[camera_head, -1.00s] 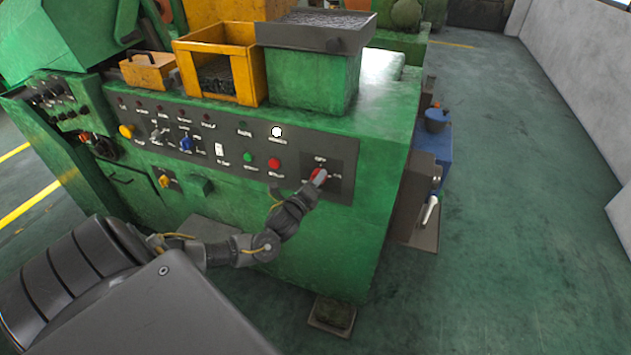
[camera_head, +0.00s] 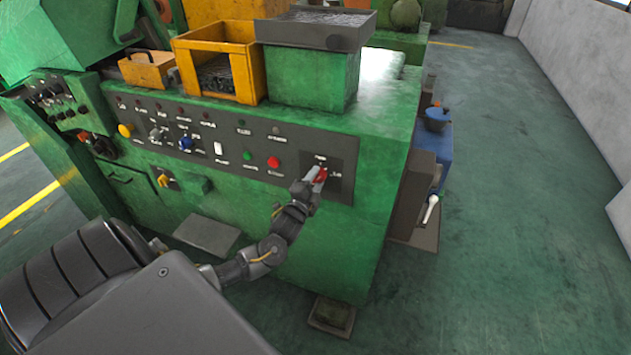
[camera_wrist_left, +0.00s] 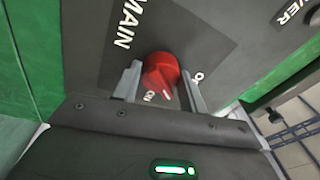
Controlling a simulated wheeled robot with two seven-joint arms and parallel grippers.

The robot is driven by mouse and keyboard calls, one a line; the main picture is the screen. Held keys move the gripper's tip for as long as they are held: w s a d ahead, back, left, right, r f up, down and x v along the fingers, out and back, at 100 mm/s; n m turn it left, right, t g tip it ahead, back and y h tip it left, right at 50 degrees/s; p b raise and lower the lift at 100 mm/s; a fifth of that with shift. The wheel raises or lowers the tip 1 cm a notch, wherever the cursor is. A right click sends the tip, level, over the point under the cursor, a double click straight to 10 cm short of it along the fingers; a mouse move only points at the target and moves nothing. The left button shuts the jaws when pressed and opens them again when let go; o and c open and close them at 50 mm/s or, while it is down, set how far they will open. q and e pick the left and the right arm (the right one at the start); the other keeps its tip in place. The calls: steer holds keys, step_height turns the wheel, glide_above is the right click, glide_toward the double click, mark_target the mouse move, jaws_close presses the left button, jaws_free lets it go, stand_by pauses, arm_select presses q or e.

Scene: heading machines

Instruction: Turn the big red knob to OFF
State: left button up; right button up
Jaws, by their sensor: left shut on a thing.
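The big red knob (camera_head: 321,175) is at the right end of the machine's dark control panel. In the left wrist view the red knob (camera_wrist_left: 160,72) sits between the two fingers of my left gripper (camera_wrist_left: 158,86). The left gripper (camera_head: 314,181) is shut on the knob. The white mark on the knob points down and slightly right in the wrist view, between the label "ON" and a partly hidden label starting with "O". The word "MAIN" is printed to the upper left. My right gripper is not in view.
The panel left of the knob carries a red button (camera_head: 273,162), a green button (camera_head: 247,155) and several switches. A yellow crate (camera_head: 246,75) and a grey tray (camera_head: 316,30) stand on the green machine (camera_head: 250,215). Free floor (camera_head: 520,200) lies to the right.

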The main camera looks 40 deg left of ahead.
arm_select(q)
steer(key=n+y, duration=0.1)
steer(key=n, duration=0.3)
steer(key=shift+n, duration=0.4)
steer(key=shift+d+n, duration=0.1)
steer(key=shift+n, duration=1.6)
steer(key=o, duration=1)
steer(key=shift+w, duration=0.1)
